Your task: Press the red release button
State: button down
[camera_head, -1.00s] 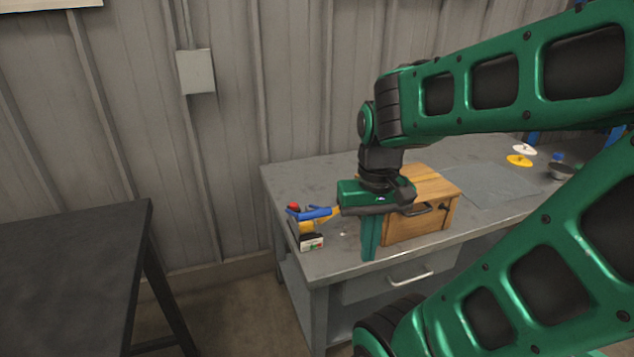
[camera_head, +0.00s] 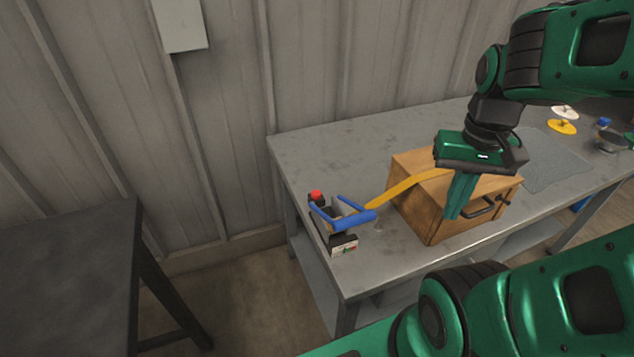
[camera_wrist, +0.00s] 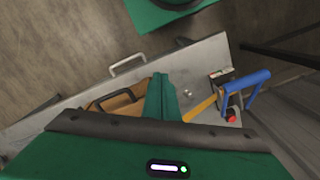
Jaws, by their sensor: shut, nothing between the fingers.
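The red release button (camera_head: 316,195) sits on top of a small dark device (camera_head: 343,243) at the left end of the grey workbench. A blue handle (camera_head: 345,217) and a yellow-orange bar (camera_head: 403,187) are at the device; the bar reaches right over the wooden box. The button also shows in the wrist view (camera_wrist: 231,119), partly behind the blue handle. My gripper (camera_head: 453,213) is shut and empty, pointing down in front of the wooden box, to the right of the button and apart from it. Its fingers show in the wrist view (camera_wrist: 161,90).
The wooden box (camera_head: 420,205) with a dark handle stands on the workbench (camera_head: 330,150). White and yellow discs (camera_head: 562,127), a grey mat (camera_head: 553,165) and a dark bowl (camera_head: 609,142) lie at right. A black table (camera_head: 65,270) stands at left.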

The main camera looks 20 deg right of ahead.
jog(key=n, duration=0.6)
send_over(316, 195)
jog(key=shift+s+a+f+t, duration=0.2)
jog(key=shift+s+f+t, duration=0.1)
jog(key=shift+f, duration=0.25)
jog(key=shift+f, duration=0.1)
jog(key=f, duration=1.3)
jog(key=shift+w+d+f, duration=0.2)
jog(key=shift+w+f, duration=0.1)
jog(key=shift+f, duration=0.1)
